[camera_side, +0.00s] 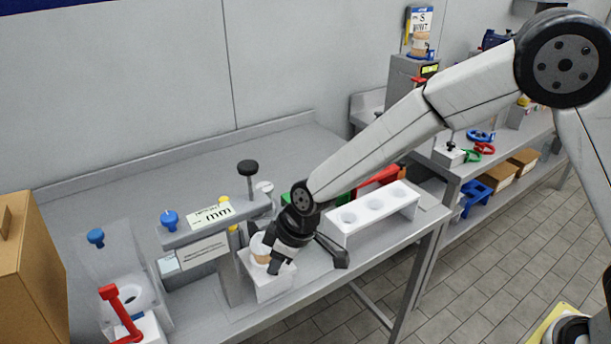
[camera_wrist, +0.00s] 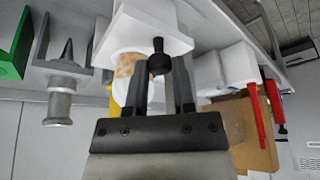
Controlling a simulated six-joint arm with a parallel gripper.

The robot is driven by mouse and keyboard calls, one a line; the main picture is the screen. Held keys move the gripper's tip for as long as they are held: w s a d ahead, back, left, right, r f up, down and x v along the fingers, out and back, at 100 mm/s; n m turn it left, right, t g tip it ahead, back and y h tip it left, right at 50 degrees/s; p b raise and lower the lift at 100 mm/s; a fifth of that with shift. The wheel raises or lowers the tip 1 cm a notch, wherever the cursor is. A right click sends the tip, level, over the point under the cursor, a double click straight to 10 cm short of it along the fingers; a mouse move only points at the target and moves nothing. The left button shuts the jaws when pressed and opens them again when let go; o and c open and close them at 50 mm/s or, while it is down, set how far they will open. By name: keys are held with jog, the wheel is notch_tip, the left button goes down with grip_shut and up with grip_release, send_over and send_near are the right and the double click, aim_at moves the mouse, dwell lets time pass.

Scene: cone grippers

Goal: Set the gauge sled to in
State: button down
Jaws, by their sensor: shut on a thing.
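The gauge is a grey stand with a label reading "mm" (camera_side: 212,215) on its top arm. Its sled, a white block (camera_side: 270,287), sits low at the right of the stand near the table's front edge. The sled shows at the top in the wrist view (camera_wrist: 165,22). A pale and tan waffle-patterned piece (camera_side: 259,249) stands on the sled. My gripper (camera_side: 277,263) reaches down over the sled. In the wrist view a black knob (camera_wrist: 158,58) on the sled is between my fingers, which are shut on it. The knob is hidden by my gripper in the side view.
A white rack with round holes (camera_side: 372,216) stands to the right of my gripper. A red lever (camera_side: 120,312) on a white base is at the front left, by a cardboard box (camera_side: 25,270). A green object (camera_wrist: 12,48) is at the wrist view's left.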

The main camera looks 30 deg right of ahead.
jog(key=shift+a, duration=0.75)
jog(key=c, duration=0.7)
grip_release()
jog(key=shift+a, duration=0.1)
jog(key=shift+c, duration=0.2)
jog(key=shift+r, duration=0.1)
jog(key=v, duration=0.7)
jog(key=shift+d+r, duration=0.25)
jog(key=shift+r, duration=0.05)
jog(key=shift+s, duration=0.15)
